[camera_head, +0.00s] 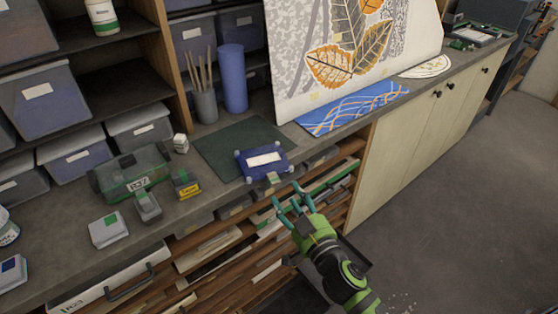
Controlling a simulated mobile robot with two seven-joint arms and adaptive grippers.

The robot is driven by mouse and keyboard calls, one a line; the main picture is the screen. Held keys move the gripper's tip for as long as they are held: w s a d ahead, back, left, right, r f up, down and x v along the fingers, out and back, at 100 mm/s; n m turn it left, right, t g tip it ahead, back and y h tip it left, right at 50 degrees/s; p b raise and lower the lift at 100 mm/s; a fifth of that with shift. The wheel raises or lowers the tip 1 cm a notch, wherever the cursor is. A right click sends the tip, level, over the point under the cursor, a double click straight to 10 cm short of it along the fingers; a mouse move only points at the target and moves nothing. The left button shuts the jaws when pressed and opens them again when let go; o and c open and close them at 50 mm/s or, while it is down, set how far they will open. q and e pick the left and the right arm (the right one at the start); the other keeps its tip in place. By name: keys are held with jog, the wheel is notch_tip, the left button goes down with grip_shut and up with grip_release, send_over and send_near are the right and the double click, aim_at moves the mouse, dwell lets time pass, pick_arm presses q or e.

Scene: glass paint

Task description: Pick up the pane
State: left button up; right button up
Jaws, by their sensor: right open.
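A small blue rectangular piece (248,168) with pale round corners and a white label lies on the worktop. It overlaps the front of a dark green mat (222,148). It looks most like the pane, but I cannot be sure. My right gripper (287,195) has teal fingers, spread apart and empty. It is in front of the worktop edge, just below and right of the blue piece in the picture, apart from it. My left gripper is not in view.
A blue cylinder (232,80) and a cup of brushes (205,106) stand behind the mat. A leaf-patterned panel (300,92) leans at the back beside a blue patterned sheet (352,108). A green case (130,174) stands left. Open slotted shelves (215,243) lie below the worktop.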

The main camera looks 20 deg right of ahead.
aim_at(276, 184)
jog(key=w, duration=0.2)
jog(key=w+a+p, duration=0.1)
jog(key=w, duration=0.1)
jog(key=w+f, duration=0.1)
jog(key=w, duration=0.1)
jog(key=shift+a+p, duration=0.15)
jog(key=shift+p, duration=0.15)
jog(key=shift+w, duration=0.6)
jog(key=shift+a, duration=0.1)
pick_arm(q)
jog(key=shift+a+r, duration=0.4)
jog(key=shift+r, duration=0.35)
pick_arm(e)
jog(key=shift+s, duration=0.1)
grip_shut()
